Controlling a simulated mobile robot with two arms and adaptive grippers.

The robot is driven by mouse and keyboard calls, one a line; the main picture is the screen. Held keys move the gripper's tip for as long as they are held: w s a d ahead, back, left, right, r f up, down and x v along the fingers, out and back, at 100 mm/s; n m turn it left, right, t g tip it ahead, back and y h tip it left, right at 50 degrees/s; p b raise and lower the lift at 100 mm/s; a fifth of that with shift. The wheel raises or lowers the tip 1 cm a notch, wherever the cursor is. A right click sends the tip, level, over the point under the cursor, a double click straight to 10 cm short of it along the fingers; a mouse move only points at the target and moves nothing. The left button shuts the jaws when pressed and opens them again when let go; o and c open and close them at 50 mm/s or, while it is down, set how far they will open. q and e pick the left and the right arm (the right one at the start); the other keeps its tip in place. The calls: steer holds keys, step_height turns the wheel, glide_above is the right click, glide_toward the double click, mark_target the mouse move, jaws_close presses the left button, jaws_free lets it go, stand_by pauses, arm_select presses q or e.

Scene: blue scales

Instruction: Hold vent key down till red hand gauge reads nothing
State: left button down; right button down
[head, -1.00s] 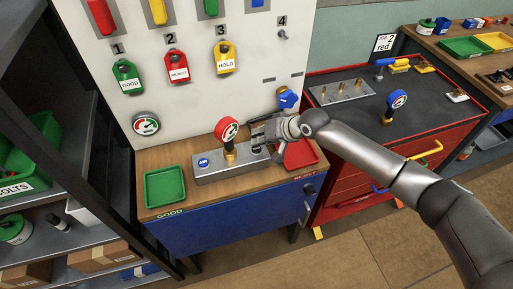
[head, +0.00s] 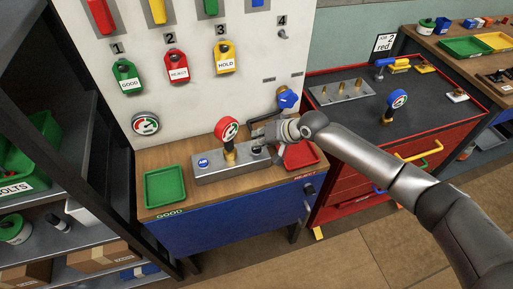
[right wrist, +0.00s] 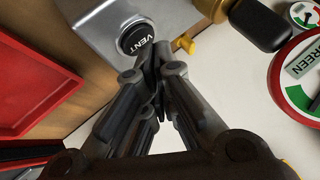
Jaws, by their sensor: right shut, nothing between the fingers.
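The black vent key (right wrist: 137,40), lettered VENT, is on top of the grey metal box (head: 225,173); it shows small in the head view (head: 256,149). My right gripper (right wrist: 155,58) is shut and empty, its fingertips right beside the key's edge. I cannot tell whether they touch it; the key does not look clearly pressed. The red-rimmed gauge (head: 227,128) stands on a brass fitting on the box, and part of it shows at the right of the wrist view (right wrist: 295,90). Its hand is too small or cut off to read. My left gripper is not in view.
A blue key (head: 203,162) is at the box's left end. A green tray (head: 150,199) is at left and a red tray (head: 316,159) at right, close to my gripper.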

steer(key=shift+f, duration=0.45)
stand_by(1.7)
steer(key=shift+r+p, duration=0.65)
steer(key=shift+r, duration=0.2)
steer(key=shift+r, duration=0.15)
step_height(320, 180, up, 5)
steer(key=p, duration=0.5)
stand_by(0.4)
